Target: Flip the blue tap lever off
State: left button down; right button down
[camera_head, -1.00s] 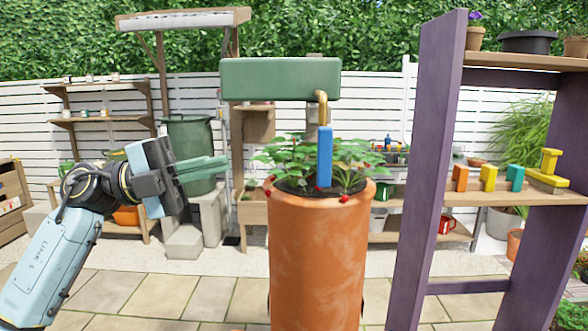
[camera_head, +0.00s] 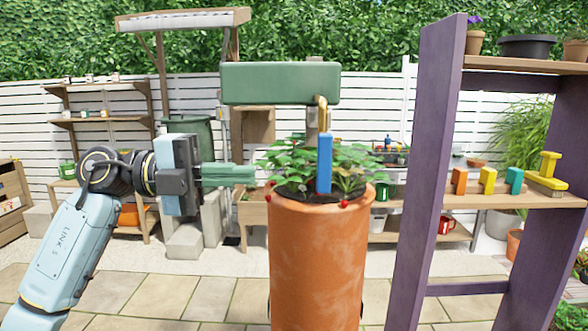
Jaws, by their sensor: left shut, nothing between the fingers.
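The blue tap lever (camera_head: 325,163) hangs straight down below a short brass spout (camera_head: 322,112) under a green tank (camera_head: 281,83). It stands in front of the plants in a tall terracotta pot (camera_head: 318,262). My left gripper (camera_head: 254,173) is shut and empty, with green fingers pointing right. Its fingertips are left of the lever, at about the height of its lower half, with a gap between them. Whether they are at the same depth as the lever I cannot tell. My right gripper is not in view.
A purple shelf frame (camera_head: 427,180) stands right of the pot, with coloured blocks (camera_head: 487,180) on its middle shelf. Leafy plants (camera_head: 285,160) with red fruit fill the pot top. Paving (camera_head: 160,297) is clear at lower left.

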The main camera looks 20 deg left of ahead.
aim_at(323, 160)
pick_arm(q)
jog(key=p+x, duration=0.1)
jog(key=x, duration=0.7)
jog(key=shift+d, duration=0.25)
jog(key=shift+w, duration=0.1)
